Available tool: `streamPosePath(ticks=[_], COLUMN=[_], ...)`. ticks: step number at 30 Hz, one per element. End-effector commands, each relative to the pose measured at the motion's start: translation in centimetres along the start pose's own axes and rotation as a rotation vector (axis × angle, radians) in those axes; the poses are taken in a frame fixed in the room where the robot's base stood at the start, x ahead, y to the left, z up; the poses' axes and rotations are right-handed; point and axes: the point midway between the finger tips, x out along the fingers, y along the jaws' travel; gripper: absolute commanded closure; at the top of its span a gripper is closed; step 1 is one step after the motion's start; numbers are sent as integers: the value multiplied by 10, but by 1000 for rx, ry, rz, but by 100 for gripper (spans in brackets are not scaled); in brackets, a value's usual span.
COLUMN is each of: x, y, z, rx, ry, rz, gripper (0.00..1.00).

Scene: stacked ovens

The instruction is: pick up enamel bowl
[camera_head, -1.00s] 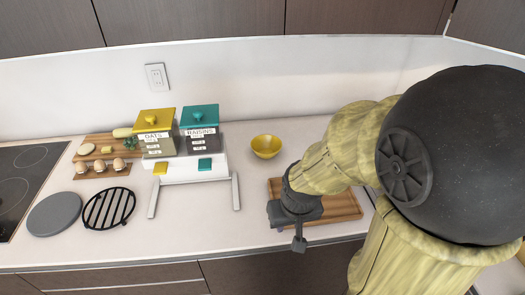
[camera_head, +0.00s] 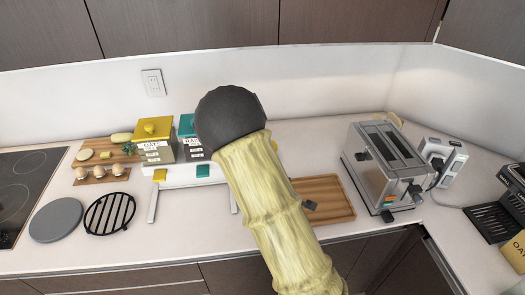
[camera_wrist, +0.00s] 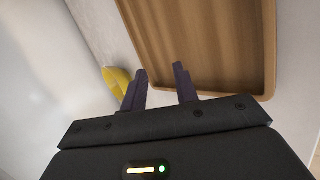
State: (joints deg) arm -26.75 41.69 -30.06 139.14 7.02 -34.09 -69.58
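The yellow enamel bowl (camera_head: 274,146) is almost wholly hidden behind my arm in the head view, with only a sliver of yellow showing. In the wrist view, part of the bowl (camera_wrist: 117,82) shows just left of my left finger, outside the gap between the fingers. My gripper (camera_wrist: 161,82) is open and empty, its two dark fingers apart. In the head view my gripper is mostly hidden behind my arm. Whether a finger touches the bowl cannot be told.
A wooden tray (camera_head: 332,196) lies right of my arm and also fills the upper wrist view (camera_wrist: 205,40). A toaster (camera_head: 384,168) stands right of it. The oats (camera_head: 155,140) and raisins (camera_head: 193,141) canisters stand on a white rack to the left. Clear counter lies in front.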

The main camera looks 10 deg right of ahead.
Motion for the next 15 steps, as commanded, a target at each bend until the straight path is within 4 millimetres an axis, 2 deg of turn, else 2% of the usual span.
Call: streamPosePath(ticks=[4,9,12,15], x=[15,19,18,16], y=[22,50,61,66], z=[-4,-16,-24,-30], rx=[-377,-789,-943,-1015], ry=[-49,-120,-152,-166], rz=[166,358,433,471], gripper=[70,70,70,70])
